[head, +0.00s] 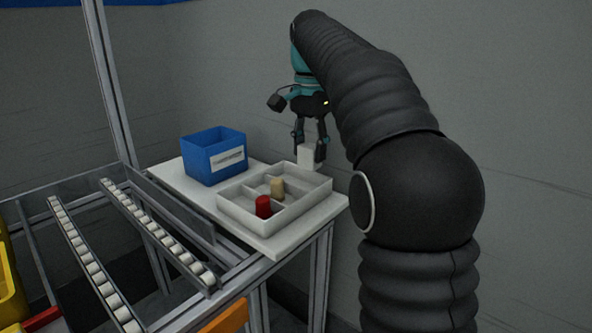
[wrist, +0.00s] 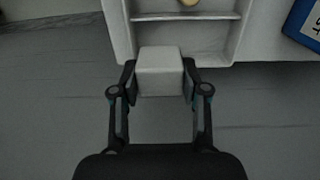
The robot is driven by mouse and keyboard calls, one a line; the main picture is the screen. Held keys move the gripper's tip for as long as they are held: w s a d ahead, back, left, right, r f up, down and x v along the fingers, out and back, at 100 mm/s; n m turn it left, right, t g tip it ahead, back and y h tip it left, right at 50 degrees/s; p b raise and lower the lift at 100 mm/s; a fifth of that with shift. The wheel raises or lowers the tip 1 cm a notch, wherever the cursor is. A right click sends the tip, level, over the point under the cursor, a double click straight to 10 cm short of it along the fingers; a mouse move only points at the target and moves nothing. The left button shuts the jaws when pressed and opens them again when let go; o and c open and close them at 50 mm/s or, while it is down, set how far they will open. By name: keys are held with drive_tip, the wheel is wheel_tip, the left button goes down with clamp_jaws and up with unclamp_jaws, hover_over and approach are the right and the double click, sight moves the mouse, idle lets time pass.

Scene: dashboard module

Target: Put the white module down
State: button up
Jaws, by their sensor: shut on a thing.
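My gripper (head: 310,142) is shut on the white module (head: 307,158), a small pale block. It holds the module at the back right edge of the white compartment tray (head: 247,218). The wrist view shows the module (wrist: 160,72) between both fingers of my gripper (wrist: 160,80), overlapping the edge of the tray (wrist: 123,40). I cannot tell whether the module touches the tray. A red piece (head: 263,206) and a tan piece (head: 277,188) stand in separate compartments of the tray.
A blue bin (head: 213,157) with a white label stands on the white table (head: 178,187), left of the tray. Roller rails (head: 160,235) run along the table's left side. A grey wall (head: 500,90) is behind.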

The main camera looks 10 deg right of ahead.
drive_tip(key=w+a+f, duration=0.2)
drive_tip(key=shift+w+f, duration=0.15)
drive_tip(key=shift+w, duration=0.25)
drive_tip(key=shift+f+b, duration=0.5)
drive_tip(key=shift+f, duration=1.4)
drive_tip(key=shift+f, duration=0.2)
drive_tip(key=o, duration=1.1)
drive_tip(key=shift+o, duration=0.2)
drive_tip(key=shift+s, duration=0.1)
drive_tip(key=shift+r, duration=0.1)
wheel_tip(320, 180, up, 12)
drive_tip(key=p, duration=0.1)
drive_tip(key=shift+p, duration=0.4)
drive_tip(key=shift+r, duration=0.1)
